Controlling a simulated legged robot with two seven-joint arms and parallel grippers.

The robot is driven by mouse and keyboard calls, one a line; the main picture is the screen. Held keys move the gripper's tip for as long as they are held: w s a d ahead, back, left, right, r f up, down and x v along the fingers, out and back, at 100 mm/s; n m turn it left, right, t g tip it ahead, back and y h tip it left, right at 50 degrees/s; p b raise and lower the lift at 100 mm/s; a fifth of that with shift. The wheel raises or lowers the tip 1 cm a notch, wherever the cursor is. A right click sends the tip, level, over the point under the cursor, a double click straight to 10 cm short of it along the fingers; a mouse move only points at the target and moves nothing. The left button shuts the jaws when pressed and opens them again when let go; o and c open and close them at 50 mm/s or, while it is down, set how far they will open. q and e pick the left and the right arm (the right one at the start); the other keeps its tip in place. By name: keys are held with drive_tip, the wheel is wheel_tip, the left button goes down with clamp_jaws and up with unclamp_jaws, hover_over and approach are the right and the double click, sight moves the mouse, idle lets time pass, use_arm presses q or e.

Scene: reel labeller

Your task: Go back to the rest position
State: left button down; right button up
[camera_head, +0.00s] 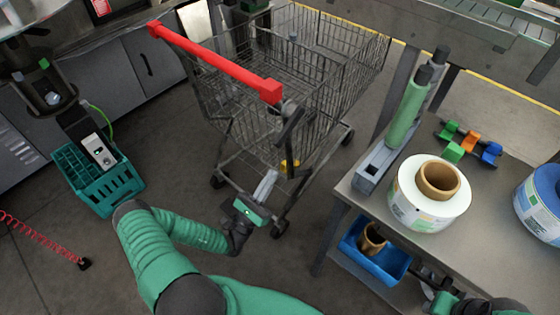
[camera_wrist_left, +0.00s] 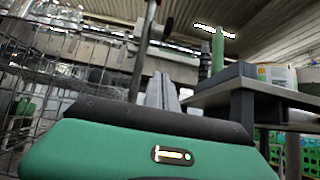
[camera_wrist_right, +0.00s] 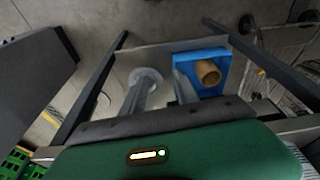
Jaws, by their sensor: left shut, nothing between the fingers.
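My left gripper (camera_head: 266,186) is shut and empty in the head view. It hangs over the floor between the shopping cart and the table, low beside the cart's near corner. In the left wrist view its grey fingers (camera_wrist_left: 162,90) stand together above the green housing. My right arm (camera_head: 445,300) shows only in part at the bottom right of the head view, beside the table's front edge. Its green housing (camera_wrist_right: 165,150) fills the bottom of the right wrist view, facing the table's lower part.
A wire shopping cart (camera_head: 330,70) with a red handle stands ahead. The table (camera_head: 460,245) at right bears a white label reel (camera_head: 408,200) and a blue reel (camera_head: 545,200). A blue bin (camera_head: 352,247) with a brown core sits below. A teal crate (camera_head: 118,192) is at left.

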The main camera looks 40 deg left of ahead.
use_arm(q)
drive_tip(key=s+d+f+m+g+h, duration=0.1)
drive_tip(key=s+d+m+g+h, duration=0.2)
drive_tip(key=d+m+g+h, duration=0.55)
drive_tip(key=s+d+f+m+g+h, duration=0.1)
drive_tip(key=s+d+m+g+h, duration=0.2)
drive_tip(key=d+m+g+h, duration=0.6)
drive_tip(key=s+f+m+g+y, duration=0.4)
drive_tip(key=s+m+g+y, duration=0.65)
drive_tip(key=g, duration=0.25)
drive_tip(key=w+a+r+m+t+y, duration=0.5)
drive_tip(key=w+r+m+t+y, duration=0.2)
drive_tip(key=w+r+y, duration=0.15)
wheel_tip(320, 180, up, 18)
drive_tip(key=p, duration=1.8)
drive_tip(key=shift+w+y, duration=0.45)
